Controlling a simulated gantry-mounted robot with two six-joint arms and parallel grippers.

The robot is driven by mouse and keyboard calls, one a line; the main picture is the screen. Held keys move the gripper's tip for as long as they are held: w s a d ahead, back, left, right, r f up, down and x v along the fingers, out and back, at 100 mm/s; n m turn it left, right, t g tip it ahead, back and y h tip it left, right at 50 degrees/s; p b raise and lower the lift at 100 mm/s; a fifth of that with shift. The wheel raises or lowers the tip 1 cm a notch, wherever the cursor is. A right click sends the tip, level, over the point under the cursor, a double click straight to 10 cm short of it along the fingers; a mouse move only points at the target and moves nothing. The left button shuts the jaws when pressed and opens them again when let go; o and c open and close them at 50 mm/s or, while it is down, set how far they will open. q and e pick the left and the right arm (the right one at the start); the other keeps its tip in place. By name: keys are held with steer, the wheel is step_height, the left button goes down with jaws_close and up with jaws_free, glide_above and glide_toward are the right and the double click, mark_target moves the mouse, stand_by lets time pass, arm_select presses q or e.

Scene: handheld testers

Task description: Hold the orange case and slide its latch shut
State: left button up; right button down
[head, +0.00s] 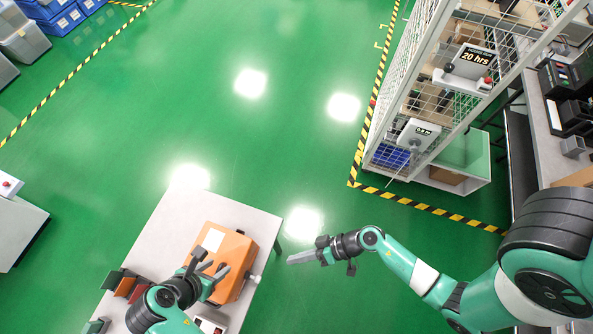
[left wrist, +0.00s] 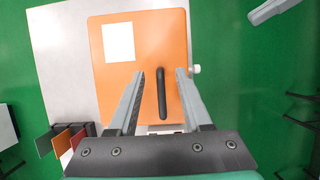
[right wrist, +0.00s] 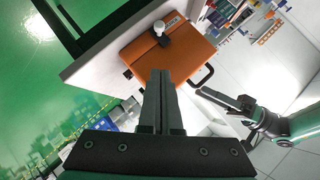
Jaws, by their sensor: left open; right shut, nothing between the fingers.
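The orange case (head: 240,256) lies on a pale table, with a white label on top. In the left wrist view the case (left wrist: 110,75) has a black handle (left wrist: 162,95) between the open fingers of my left gripper (left wrist: 159,73); I cannot tell contact. A white knob (left wrist: 194,69) sticks out of the case's right side; it also shows in the right wrist view (right wrist: 162,29). I cannot tell whether the knob belongs to the latch. My right gripper (head: 289,260) is shut and empty, right of the case and apart from it.
The pale table (head: 180,215) has bare room behind the case. Dark and reddish upright items (head: 125,285) stand at its left. A small white device (head: 210,325) is at the front. Green floor lies right of the table, with a wire-mesh rack (head: 420,80) further off.

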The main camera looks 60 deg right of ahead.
arm_select(q)
steer(key=v, duration=0.8)
steer(key=shift+a+r, duration=0.1)
steer(key=shift+r, duration=0.05)
